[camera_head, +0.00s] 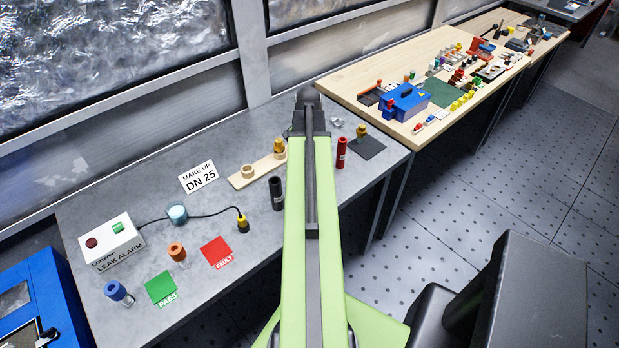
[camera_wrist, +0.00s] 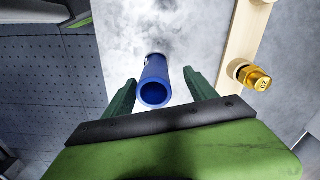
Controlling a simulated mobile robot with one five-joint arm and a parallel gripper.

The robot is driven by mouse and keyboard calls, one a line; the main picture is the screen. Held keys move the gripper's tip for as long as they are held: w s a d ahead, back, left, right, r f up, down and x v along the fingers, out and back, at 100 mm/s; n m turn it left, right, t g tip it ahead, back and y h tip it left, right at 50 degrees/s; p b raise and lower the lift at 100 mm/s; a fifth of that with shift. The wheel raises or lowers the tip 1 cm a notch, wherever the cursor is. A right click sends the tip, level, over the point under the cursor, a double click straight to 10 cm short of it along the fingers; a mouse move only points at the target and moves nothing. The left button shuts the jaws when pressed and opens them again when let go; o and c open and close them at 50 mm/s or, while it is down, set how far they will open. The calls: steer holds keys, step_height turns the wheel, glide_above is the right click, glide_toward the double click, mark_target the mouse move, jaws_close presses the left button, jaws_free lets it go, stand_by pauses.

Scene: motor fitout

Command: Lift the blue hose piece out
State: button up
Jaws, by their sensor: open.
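The blue hose piece (camera_wrist: 154,82) is a hollow tube in the wrist view, with its open end facing the camera. It lies between the two green fingers of my gripper (camera_wrist: 158,76). The fingers are open, with visible gaps on both sides of the tube. Its far end is over the grey bench top, and I cannot tell how it is seated there. In the head view my arm covers this spot, so the blue hose piece is hidden.
A wooden strip (camera_wrist: 238,45) with a brass fitting (camera_wrist: 255,78) lies right of the hose in the wrist view. In the head view, a black tube (camera_head: 276,193) and a red tube (camera_head: 342,152) stand on either side of my arm. Bare bench lies around the white card (camera_head: 198,177).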

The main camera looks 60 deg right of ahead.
steer(key=f+b, duration=0.4)
steer(key=f, duration=0.1)
steer(key=shift+s+f+b, duration=0.1)
steer(key=shift+s+b, duration=0.2)
steer(key=shift+s, duration=0.05)
steer(key=shift+r, duration=0.2)
steer(key=shift+c, duration=0.5)
jaws_close()
